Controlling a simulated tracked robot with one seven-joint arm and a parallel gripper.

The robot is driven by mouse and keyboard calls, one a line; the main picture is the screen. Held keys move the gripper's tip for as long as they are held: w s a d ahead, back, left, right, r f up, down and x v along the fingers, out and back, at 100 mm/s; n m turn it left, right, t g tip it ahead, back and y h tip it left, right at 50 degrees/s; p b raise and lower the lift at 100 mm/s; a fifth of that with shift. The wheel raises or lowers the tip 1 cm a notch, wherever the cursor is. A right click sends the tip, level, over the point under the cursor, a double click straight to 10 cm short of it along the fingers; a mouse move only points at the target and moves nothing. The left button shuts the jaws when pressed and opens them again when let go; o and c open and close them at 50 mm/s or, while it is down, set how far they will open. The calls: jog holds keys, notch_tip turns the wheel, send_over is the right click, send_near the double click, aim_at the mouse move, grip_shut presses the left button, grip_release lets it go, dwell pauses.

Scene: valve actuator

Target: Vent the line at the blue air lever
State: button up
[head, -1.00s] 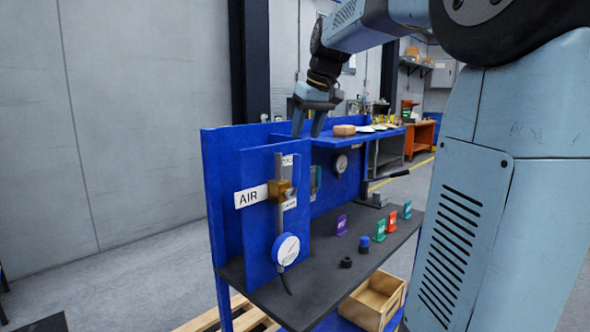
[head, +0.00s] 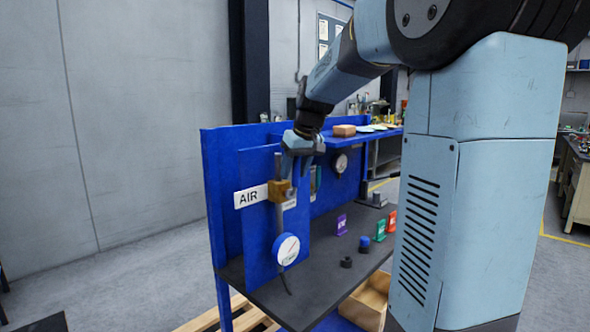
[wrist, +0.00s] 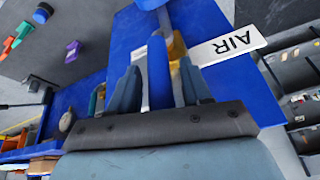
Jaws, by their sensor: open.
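The blue air lever (wrist: 159,75) shows in the wrist view as an upright blue bar between the two fingers of my gripper (wrist: 160,66). The fingers are open, with a visible gap on the lever's right side; contact on its left side is unclear. In the head view my gripper (head: 296,170) is just above the brass valve body (head: 281,191) and largely hides the lever. The brass body sits on a grey vertical pipe, beside the white AIR label (head: 250,197). The label also shows in the wrist view (wrist: 228,46). A round white gauge (head: 287,249) is below the valve.
The blue panel (head: 226,165) stands behind the dark bench top (head: 315,275). A blue shelf (head: 345,143) with a brown block (head: 344,130) is close right of my gripper. Several coloured tags, including a purple one (head: 341,225), stand on the bench.

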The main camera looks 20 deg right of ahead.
grip_shut()
dwell(0.4)
